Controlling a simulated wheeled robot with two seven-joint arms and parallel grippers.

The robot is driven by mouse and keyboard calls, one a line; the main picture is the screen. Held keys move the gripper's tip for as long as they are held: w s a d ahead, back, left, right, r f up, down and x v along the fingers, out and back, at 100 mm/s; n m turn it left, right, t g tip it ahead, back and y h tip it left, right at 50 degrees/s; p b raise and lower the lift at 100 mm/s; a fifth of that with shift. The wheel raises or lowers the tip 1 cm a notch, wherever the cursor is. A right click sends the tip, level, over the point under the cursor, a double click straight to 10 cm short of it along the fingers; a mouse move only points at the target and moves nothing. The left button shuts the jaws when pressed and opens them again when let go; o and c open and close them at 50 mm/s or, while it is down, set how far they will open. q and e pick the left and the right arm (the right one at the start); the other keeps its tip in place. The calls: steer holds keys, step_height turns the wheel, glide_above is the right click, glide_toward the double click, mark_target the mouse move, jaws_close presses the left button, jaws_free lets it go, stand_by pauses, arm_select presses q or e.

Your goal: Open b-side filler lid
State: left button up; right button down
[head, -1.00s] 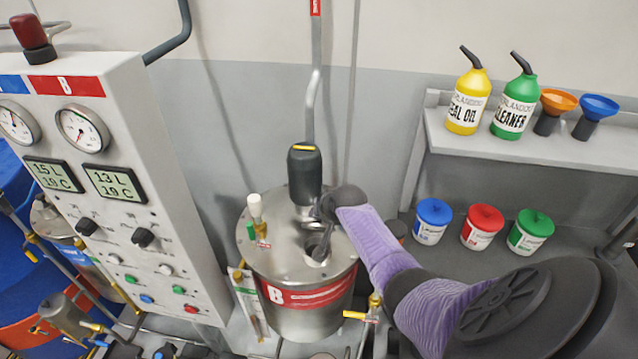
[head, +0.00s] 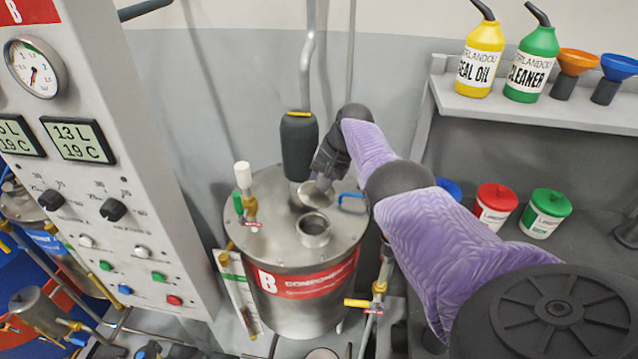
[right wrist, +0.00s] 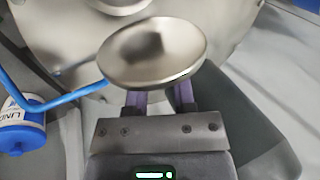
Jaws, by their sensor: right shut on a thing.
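The B tank (head: 305,305), a steel drum with a red component band, stands in the middle of the head view. Its filler neck (head: 314,232) on top is an open, uncovered ring. The round metal filler lid (head: 316,194) is tilted up behind the neck, apart from its rim. My right gripper (head: 324,180) is shut on the lid at its far side. In the right wrist view the lid (right wrist: 152,52) sits over the purple fingers (right wrist: 160,98) and hides their tips. My left gripper is not in view.
A dark motor (head: 299,145) with a pipe rises behind the neck. A blue handle (head: 353,197) is close right of the lid. A white-capped valve (head: 244,190) stands on the tank's left. The control cabinet (head: 130,200) is at left, a shelf (head: 560,127) with bottles at right.

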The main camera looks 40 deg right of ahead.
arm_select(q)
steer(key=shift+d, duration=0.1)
arm_select(e)
steer(key=c, duration=0.6)
jaws_free()
steer(key=shift+o, duration=0.8)
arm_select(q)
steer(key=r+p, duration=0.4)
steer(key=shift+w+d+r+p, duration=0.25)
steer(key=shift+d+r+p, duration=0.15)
arm_select(e)
steer(key=v, duration=1)
steer(key=shift+f, duration=0.1)
